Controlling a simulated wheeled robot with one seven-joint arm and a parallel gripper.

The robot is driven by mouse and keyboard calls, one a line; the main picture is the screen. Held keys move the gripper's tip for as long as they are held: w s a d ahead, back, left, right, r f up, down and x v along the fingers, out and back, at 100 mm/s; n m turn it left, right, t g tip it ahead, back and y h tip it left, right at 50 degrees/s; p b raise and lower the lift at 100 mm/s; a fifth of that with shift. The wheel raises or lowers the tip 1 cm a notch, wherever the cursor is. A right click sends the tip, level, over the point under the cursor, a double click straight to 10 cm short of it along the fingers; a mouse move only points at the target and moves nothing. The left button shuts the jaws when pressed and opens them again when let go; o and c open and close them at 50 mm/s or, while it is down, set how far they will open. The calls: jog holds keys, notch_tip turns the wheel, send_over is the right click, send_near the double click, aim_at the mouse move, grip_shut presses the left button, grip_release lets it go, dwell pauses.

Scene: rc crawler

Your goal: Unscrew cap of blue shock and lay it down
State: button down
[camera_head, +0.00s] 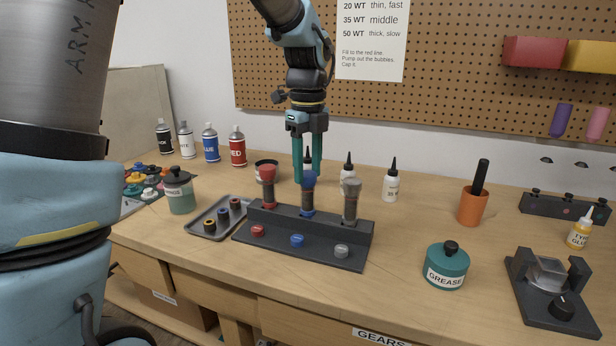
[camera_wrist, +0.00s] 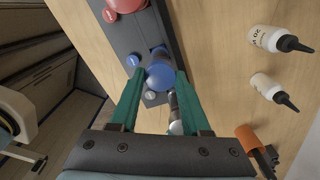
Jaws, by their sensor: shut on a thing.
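The blue shock (camera_head: 307,200) stands upright in the middle slot of a dark grey stand (camera_head: 262,218), with its blue cap (camera_head: 309,178) on top. My gripper (camera_head: 308,178) points down over it, and its two green fingers are shut on the blue cap. The wrist view shows the cap (camera_wrist: 160,76) between the fingertips (camera_wrist: 158,78). A red-capped shock (camera_head: 268,186) stands to the left in the stand and a grey-capped shock (camera_head: 351,202) to the right. The lower part of the blue shock is hidden in the stand.
A grey tray (camera_head: 205,232) with several small ringed parts lies left of the stand. A teal grease jar (camera_head: 446,266) and an orange cup (camera_head: 473,206) stand to the right. White dropper bottles (camera_head: 391,184) stand behind. The bench between stand and grease jar is clear.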

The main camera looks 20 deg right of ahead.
jog(key=shift+r+n+p, duration=0.1)
jog(key=shift+n+p, duration=0.3)
jog(key=shift+n, duration=0.3)
jog(key=shift+n+p, duration=0.35)
jog(key=shift+n, duration=1.05)
jog(key=shift+n+p, duration=0.5)
jog(key=shift+n, duration=1.6)
jog(key=n+p, duration=0.1)
jog(key=n, duration=0.3)
